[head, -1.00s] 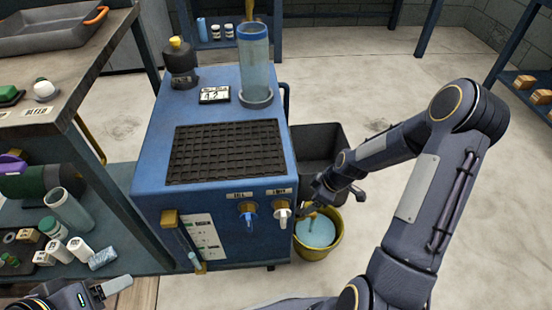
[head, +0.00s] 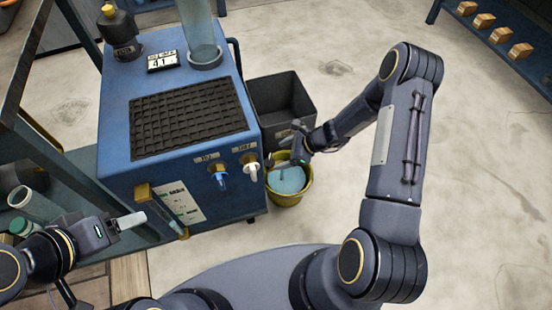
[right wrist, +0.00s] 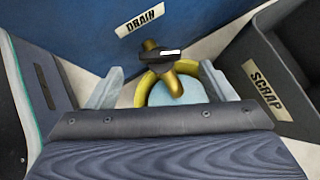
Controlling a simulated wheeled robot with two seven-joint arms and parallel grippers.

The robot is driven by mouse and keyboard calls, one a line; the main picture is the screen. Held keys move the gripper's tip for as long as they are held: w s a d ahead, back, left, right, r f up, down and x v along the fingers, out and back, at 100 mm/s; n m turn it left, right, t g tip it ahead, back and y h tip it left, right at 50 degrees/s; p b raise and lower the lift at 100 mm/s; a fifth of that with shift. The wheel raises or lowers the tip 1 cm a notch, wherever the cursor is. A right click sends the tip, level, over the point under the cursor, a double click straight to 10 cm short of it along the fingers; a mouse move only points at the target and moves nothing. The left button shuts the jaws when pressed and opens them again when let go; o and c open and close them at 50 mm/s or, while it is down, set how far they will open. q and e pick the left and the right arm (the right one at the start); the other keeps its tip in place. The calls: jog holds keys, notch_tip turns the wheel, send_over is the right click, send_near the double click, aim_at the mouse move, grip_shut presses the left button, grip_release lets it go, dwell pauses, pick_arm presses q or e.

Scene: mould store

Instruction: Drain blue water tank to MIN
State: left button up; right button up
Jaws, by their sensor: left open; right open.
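The blue water tank (head: 115,178) is a box-shaped unit with a black grid on top. Its front has a blue-handled tap (head: 218,176) and, under the DRAIN label (right wrist: 140,17), a drain tap (head: 250,168). In the right wrist view the drain valve (right wrist: 166,66) is brass with a dark, white-marked handle lying roughly level. My right gripper (right wrist: 158,88) is open, its fingers apart either side below the valve, not visibly gripping it. A brass-ended sight gauge (head: 164,213) slants down the tank's front; its level is unreadable. My left gripper (head: 130,222) is open near this gauge.
A yellow bucket (head: 304,190) with pale blue water stands on the floor below the drain tap. A dark SCRAP bin (head: 262,98) is beside the tank. A small display (head: 162,61) appears to read 41. Floor to the right is clear.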

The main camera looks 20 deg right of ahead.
aim_at(270, 160)
jog(key=b+x, duration=0.1)
jog(key=x, duration=0.4)
jog(key=shift+a+f+b, duration=0.2)
jog(key=shift+f+b, duration=0.05)
jog(key=shift+b, duration=0.1)
